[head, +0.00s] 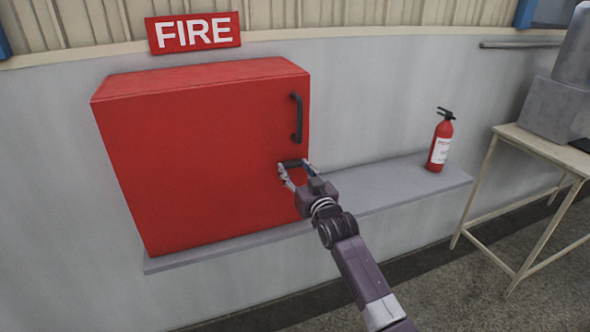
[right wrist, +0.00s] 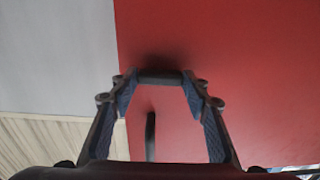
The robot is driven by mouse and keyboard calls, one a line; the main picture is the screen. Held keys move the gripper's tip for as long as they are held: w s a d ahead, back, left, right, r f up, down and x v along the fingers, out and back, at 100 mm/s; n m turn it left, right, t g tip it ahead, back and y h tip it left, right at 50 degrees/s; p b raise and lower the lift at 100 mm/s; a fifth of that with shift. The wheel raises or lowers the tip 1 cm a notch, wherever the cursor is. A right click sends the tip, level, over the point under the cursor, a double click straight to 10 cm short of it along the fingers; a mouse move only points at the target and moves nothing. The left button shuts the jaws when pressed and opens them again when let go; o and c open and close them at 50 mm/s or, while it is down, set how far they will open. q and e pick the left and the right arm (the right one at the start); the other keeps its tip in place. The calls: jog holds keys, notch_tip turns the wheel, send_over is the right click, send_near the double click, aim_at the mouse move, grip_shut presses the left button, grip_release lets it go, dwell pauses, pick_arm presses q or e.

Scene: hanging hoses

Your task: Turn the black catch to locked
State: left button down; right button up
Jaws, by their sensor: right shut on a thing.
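The black catch (head: 291,163) is a short dark bar on the front of the red cabinet (head: 200,150), near its right edge and below the black handle (head: 297,118). It lies about level in the head view. My right gripper (head: 294,170) is shut on the catch, with one finger at each end of it. In the right wrist view the catch (right wrist: 160,77) spans between the two fingertips, and the handle (right wrist: 150,135) shows between the fingers. The cabinet door is closed. My left gripper is not in view.
The cabinet stands on a grey shelf (head: 400,184) along the wall. A red fire extinguisher (head: 440,142) stands on the shelf to the right. A FIRE sign (head: 194,33) is above the cabinet. A pale table (head: 540,146) with grey boxes is at the far right.

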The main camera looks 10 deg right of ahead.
jog(key=o, duration=1.2)
jog(key=shift+c, duration=0.2)
jog(key=shift+s, duration=0.1)
jog(key=s+d, duration=0.1)
jog(key=s, duration=1)
jog(key=shift+s+d, duration=0.35)
jog(key=shift+s, duration=0.05)
